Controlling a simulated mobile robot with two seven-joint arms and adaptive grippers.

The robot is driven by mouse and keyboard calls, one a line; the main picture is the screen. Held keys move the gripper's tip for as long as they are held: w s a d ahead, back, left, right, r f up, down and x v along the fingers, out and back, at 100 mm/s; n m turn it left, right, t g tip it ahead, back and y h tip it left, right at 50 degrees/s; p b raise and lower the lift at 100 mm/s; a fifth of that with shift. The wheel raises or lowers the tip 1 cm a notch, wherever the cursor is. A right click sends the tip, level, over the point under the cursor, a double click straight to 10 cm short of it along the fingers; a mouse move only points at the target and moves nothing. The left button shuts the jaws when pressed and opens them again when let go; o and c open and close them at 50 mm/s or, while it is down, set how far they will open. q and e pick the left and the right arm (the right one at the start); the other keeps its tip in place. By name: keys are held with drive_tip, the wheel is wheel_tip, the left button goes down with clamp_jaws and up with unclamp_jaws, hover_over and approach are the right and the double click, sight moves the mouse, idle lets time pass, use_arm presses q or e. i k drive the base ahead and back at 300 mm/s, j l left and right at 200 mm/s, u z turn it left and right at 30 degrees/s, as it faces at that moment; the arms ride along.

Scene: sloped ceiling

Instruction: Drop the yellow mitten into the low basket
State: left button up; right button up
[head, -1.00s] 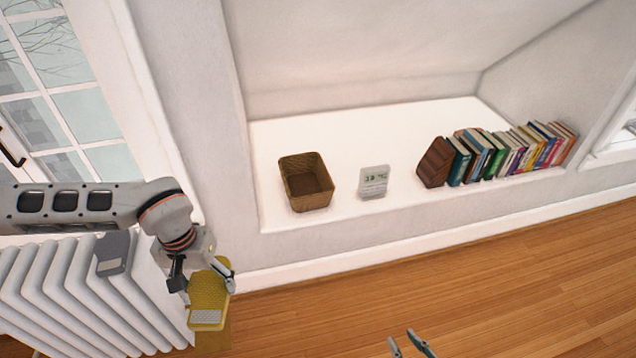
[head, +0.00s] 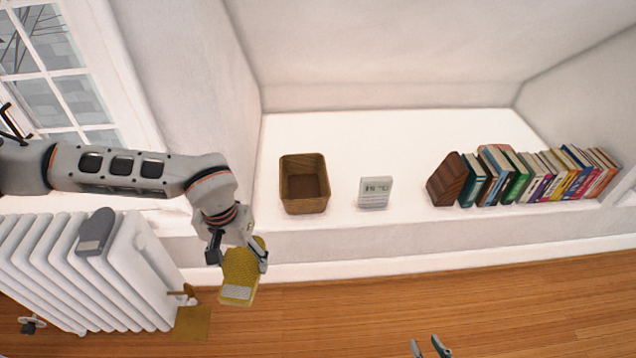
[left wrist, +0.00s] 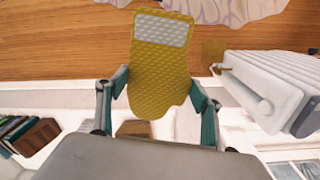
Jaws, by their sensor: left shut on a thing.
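The yellow mitten (head: 239,276) has a pale grey cuff and hangs cuff-down from my left gripper (head: 238,257), which is shut on it. In the left wrist view the mitten (left wrist: 158,75) lies between the two fingers (left wrist: 160,108). The low basket (head: 304,205), brown, woven and open-topped, stands on the white ledge. The mitten is in front of the ledge, below and left of the basket in the head view, apart from it. The basket seems empty. Only the fingertips of my right gripper (head: 428,347) show at the bottom edge, apart with nothing between them.
A small white display (head: 374,193) stands right of the basket. A row of books (head: 540,175) with a brown bookend (head: 447,180) is further right. A yellowish square (head: 192,323) lies on the floor.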

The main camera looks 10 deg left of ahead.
sight(301, 191)
drive_tip(key=i+l, duration=0.9)
drive_tip(key=l, duration=0.1)
